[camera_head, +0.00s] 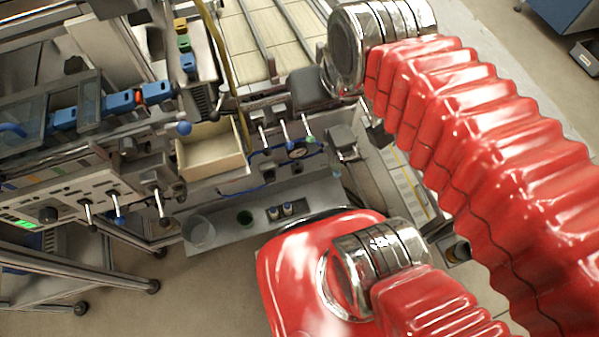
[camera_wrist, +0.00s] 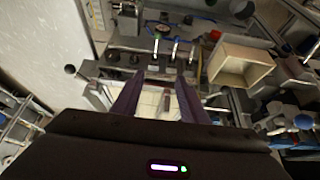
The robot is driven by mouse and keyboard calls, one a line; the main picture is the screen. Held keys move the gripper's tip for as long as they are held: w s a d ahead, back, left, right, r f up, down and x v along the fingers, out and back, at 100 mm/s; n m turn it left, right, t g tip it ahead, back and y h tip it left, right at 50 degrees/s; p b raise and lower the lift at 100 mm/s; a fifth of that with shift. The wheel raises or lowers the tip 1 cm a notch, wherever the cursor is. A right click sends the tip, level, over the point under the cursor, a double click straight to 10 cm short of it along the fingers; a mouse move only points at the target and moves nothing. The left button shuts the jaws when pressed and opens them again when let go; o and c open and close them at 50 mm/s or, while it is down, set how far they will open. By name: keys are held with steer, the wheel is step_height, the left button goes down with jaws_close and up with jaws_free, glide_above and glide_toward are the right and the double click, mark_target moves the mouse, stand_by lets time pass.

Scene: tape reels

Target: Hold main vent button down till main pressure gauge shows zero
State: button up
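My gripper (camera_wrist: 158,92) shows in the wrist view with its two dark fingers apart and nothing seen between them. It points toward a bench with a row of metal levers (camera_wrist: 175,50), which stand beyond the fingertips and apart from them. The same levers (camera_head: 284,132) show in the head view, left of my red arm. A small round dial-like part with blue tubing (camera_wrist: 163,28) lies behind the levers; I cannot tell whether it is the main pressure gauge, and no reading is legible. I cannot make out the main vent button. The gripper is not clear in the head view.
An open cream box (camera_head: 210,152) sits left of the levers in the head view. A control panel with toggle levers (camera_head: 90,200) and blue fittings (camera_head: 65,118) is at the left.

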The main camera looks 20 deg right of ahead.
jaws_close()
stand_by(1.4)
